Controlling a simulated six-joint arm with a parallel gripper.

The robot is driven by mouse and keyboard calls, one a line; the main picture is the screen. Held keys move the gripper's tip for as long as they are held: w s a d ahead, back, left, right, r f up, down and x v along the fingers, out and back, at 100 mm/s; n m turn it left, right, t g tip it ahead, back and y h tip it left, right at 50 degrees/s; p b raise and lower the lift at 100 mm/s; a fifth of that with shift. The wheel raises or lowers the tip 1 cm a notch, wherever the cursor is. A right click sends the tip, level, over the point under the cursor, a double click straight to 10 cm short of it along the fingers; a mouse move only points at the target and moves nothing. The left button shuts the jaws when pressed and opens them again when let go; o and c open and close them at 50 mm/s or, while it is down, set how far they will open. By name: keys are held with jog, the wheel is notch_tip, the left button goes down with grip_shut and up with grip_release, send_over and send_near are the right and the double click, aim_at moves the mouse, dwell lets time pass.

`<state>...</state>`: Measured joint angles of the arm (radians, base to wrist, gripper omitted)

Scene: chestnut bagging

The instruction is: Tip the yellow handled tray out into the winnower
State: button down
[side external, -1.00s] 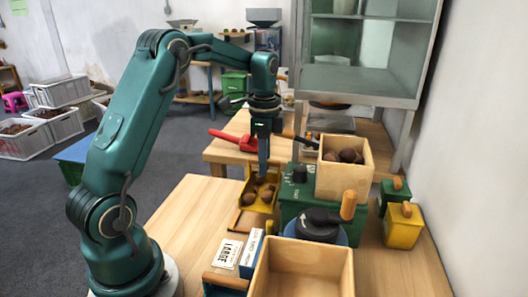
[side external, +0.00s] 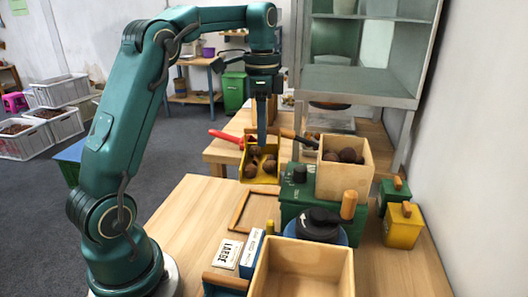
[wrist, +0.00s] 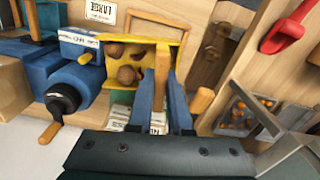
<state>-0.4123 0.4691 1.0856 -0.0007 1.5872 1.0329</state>
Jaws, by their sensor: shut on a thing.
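The yellow handled tray (side external: 262,181) hangs from my gripper (side external: 262,143), above the wooden table and left of the green machine. It holds several brown chestnuts and looks slightly tilted. In the wrist view, the blue fingers of my gripper (wrist: 167,85) are shut on the wooden handle of the yellow tray (wrist: 116,72). The green machine (side external: 296,205) has a dark knob and an open wooden hopper (side external: 342,180) with chestnuts in it. I cannot tell for certain which machine is the winnower.
An empty wooden frame (side external: 236,212) lies on the table below the tray. A black-topped crank device (side external: 318,226) and an open wooden box (side external: 302,270) stand in front. Small green and yellow boxes (side external: 402,226) are at right. A grey cabinet (side external: 360,84) stands behind.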

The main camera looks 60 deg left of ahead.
jog(key=s+d+r+m+t, duration=0.1)
jog(key=d+r+m, duration=0.2)
jog(key=d+m, duration=0.3)
jog(key=s+d+r+m+h, duration=0.1)
jog(key=s+d+r+m, duration=0.15)
jog(key=d+m, duration=0.4)
jog(key=d+r+m+t, duration=0.1)
jog(key=d+r+m, duration=0.3)
jog(key=d+m, duration=0.15)
jog(key=s+d+m+h, duration=0.1)
jog(key=s+d, duration=0.2)
jog(key=d, duration=0.4)
jog(key=s+d+m, duration=0.1)
jog(key=s+d, duration=0.2)
jog(key=d, duration=0.4)
jog(key=shift+s+a+r+m+t+h, duration=0.1)
jog(key=shift+s+a+r+t+h, duration=0.15)
jog(key=shift+s+a+t+h, duration=0.5)
jog(key=shift+s+a+r+m+t+h, duration=0.1)
jog(key=shift+s+a+r+t+h, duration=0.15)
jog(key=shift+s+a+t+h, duration=0.55)
jog(key=shift+s+a+r+m+t+h, duration=0.1)
jog(key=shift+s+a+r+t+h, duration=0.2)
jog(key=shift+s+t+h, duration=0.55)
jog(key=shift+w+g, duration=0.25)
jog(key=shift+g, duration=0.05)
jog(key=shift+d, duration=0.1)
